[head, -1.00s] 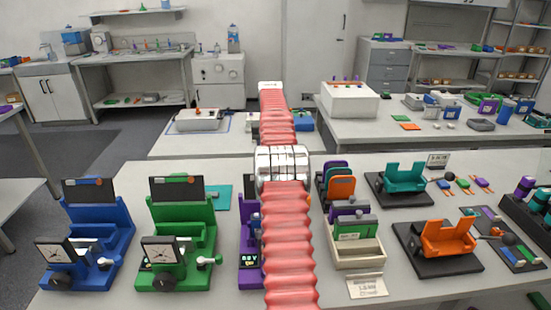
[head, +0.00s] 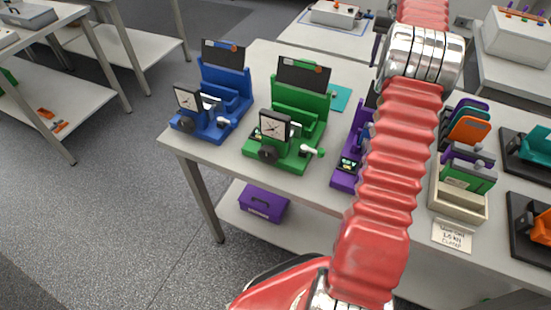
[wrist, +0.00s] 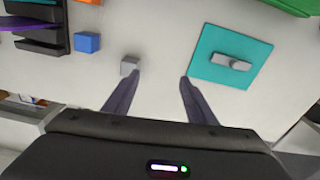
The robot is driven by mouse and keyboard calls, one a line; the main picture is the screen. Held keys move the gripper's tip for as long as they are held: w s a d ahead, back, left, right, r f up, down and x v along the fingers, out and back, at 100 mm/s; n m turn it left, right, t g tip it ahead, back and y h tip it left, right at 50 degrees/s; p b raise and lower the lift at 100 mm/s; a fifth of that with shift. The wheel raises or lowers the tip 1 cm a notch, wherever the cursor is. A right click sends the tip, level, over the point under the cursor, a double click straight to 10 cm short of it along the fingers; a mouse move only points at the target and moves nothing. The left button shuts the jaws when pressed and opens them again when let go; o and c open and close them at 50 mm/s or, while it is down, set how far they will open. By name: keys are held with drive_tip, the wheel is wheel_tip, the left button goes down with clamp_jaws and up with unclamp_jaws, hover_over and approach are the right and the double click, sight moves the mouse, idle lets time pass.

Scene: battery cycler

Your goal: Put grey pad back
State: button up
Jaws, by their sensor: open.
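In the wrist view, a small grey block (wrist: 130,66) lies on the white bench top by my left fingertip. A longer grey piece (wrist: 234,62) lies on a teal mat (wrist: 210,72) at the right. I cannot tell for sure which of the two is the grey pad. My gripper (wrist: 160,77) is open, with nothing between its fingers. The grey block is at the left finger's tip, and I cannot tell whether they touch. In the head view my arm hides part of the bench and my gripper does not show.
A blue block (wrist: 87,42) and an orange block (wrist: 90,1) lie beside a dark slotted holder (wrist: 40,47). In the head view, blue (head: 215,95) and green (head: 295,110) dial stands and a purple device (head: 347,177) line the bench. A teal mat (head: 341,97) lies behind them.

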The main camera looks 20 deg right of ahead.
drive_tip(key=s+a+r+n+t, duration=0.15)
drive_tip(key=a+r, duration=0.25)
drive_tip(key=a, duration=0.6)
drive_tip(key=s+a+r+n, duration=0.15)
drive_tip(key=a+r, duration=0.25)
drive_tip(key=a, duration=0.6)
drive_tip(key=s+a+r+n+t, duration=0.15)
drive_tip(key=a+r, duration=0.25)
drive_tip(key=a, duration=0.6)
drive_tip(key=s+a+f+n+t, duration=0.1)
drive_tip(key=s+a+f, duration=0.3)
drive_tip(key=s+a, duration=0.5)
drive_tip(key=s+a+f+n+t, duration=0.1)
drive_tip(key=s+a+f+n, duration=0.2)
drive_tip(key=s+a, duration=0.6)
drive_tip(key=shift+s+a+f, duration=0.4)
drive_tip(key=shift+s+f, duration=0.35)
drive_tip(key=shift+s, duration=0.35)
